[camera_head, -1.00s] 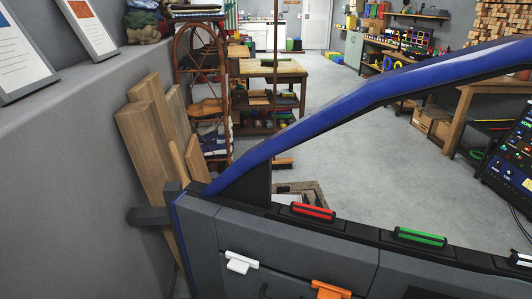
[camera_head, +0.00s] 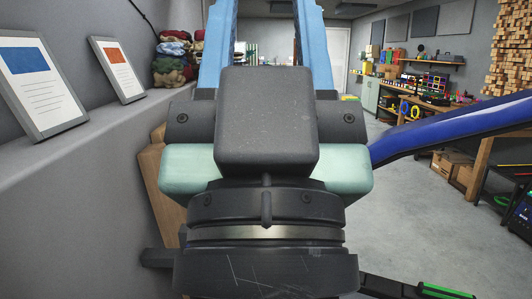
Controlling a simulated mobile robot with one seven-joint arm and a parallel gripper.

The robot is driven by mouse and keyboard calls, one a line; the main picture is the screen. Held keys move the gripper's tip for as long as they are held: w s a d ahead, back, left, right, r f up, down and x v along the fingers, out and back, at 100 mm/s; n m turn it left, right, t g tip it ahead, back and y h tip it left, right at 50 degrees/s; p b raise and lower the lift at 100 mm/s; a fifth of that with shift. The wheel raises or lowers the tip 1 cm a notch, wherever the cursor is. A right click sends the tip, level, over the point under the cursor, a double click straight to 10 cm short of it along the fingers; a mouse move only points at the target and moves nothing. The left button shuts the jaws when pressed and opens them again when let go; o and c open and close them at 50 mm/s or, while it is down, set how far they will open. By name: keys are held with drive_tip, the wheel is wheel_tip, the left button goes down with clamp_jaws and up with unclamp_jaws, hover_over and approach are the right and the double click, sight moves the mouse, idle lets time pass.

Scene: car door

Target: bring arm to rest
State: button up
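My gripper (camera_head: 266,22) fills the middle of the head view, close to the camera and pointing up and away. Its dark wrist and body (camera_head: 266,125) have pale green side parts. Two light blue fingers stand well apart, with the room visible between them. Their tips run past the top edge of the picture, and nothing shows between the visible parts. The car door's blue window frame (camera_head: 455,122) runs behind the gripper to the right. A green piece (camera_head: 445,291) on the door shows at the bottom right. Most of the door is hidden behind my gripper or below the picture.
A grey ledge on the left carries two framed sheets (camera_head: 40,85) (camera_head: 118,70) and folded cloths (camera_head: 172,60). Wooden planks (camera_head: 158,185) lean below it. A workbench (camera_head: 485,165) and shelves stand at the right. Open floor (camera_head: 400,225) shows beyond the door.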

wheel_tip(320, 180, up, 24)
drive_tip(key=p, duration=2.4)
drive_tip(key=shift+r, duration=0.15)
